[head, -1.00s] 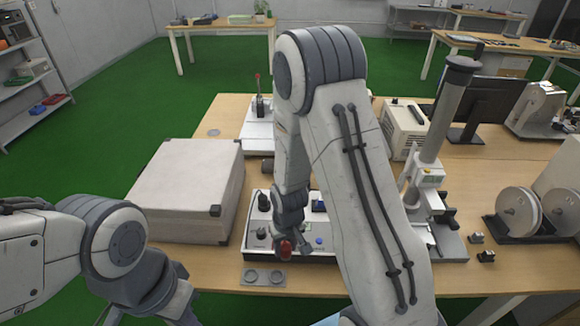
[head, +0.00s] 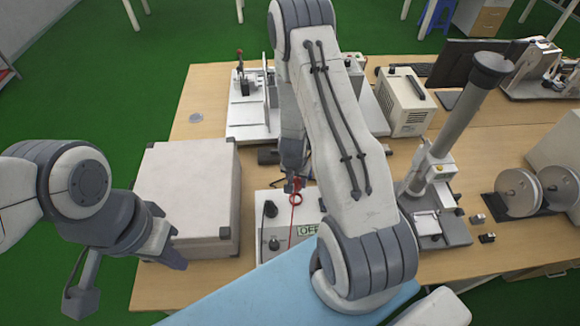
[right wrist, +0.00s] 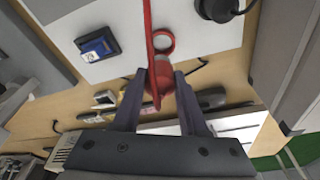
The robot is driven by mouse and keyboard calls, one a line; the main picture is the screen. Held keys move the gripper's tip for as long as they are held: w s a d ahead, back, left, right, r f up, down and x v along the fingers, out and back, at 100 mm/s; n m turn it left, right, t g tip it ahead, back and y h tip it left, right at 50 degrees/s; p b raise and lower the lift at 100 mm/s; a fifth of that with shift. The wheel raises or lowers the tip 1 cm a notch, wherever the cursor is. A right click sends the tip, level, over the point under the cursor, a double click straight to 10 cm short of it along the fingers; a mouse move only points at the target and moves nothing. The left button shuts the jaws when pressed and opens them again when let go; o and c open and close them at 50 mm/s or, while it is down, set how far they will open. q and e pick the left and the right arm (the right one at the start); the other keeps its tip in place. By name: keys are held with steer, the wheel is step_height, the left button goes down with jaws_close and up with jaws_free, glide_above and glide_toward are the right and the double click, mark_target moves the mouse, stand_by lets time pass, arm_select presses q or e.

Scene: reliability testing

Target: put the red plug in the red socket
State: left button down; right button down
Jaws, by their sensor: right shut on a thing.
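My right gripper (right wrist: 160,88) is shut on the red plug (right wrist: 160,74) in the right wrist view. A red cable (right wrist: 148,22) runs from it across the white panel. A red ring (right wrist: 163,41) shows just beyond the plug; I cannot tell if it is the red socket or a cable loop. In the head view the right gripper (head: 294,181) is over the far part of the white control box (head: 270,232), with the red ring (head: 296,199) in front of it. My left gripper (head: 170,254) hangs beside the large white box; its fingers are unclear.
The large white box (head: 187,195) stands left of the control box. A black knob (right wrist: 218,8) and a blue part (right wrist: 97,47) are on the panel. A stand with a grey column (head: 460,110) rises at right. The table (head: 190,290) is bare at front left.

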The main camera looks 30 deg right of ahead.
mark_target(296, 191)
steer(key=shift+s+a+b+x, duration=0.1)
steer(key=shift+a+b+x, duration=0.1)
steer(key=shift+b+x, duration=1.1)
steer(key=shift+s+a+b+x, duration=0.1)
steer(key=shift+a+b+x, duration=0.1)
steer(key=shift+b+x, duration=1.1)
steer(key=shift+f, duration=0.35)
steer(key=shift+s+a, duration=0.1)
steer(key=shift+f+b, duration=0.6)
steer(key=c, duration=0.7)
jaws_free()
steer(key=shift+c, duration=0.2)
steer(key=shift+r, duration=0.15)
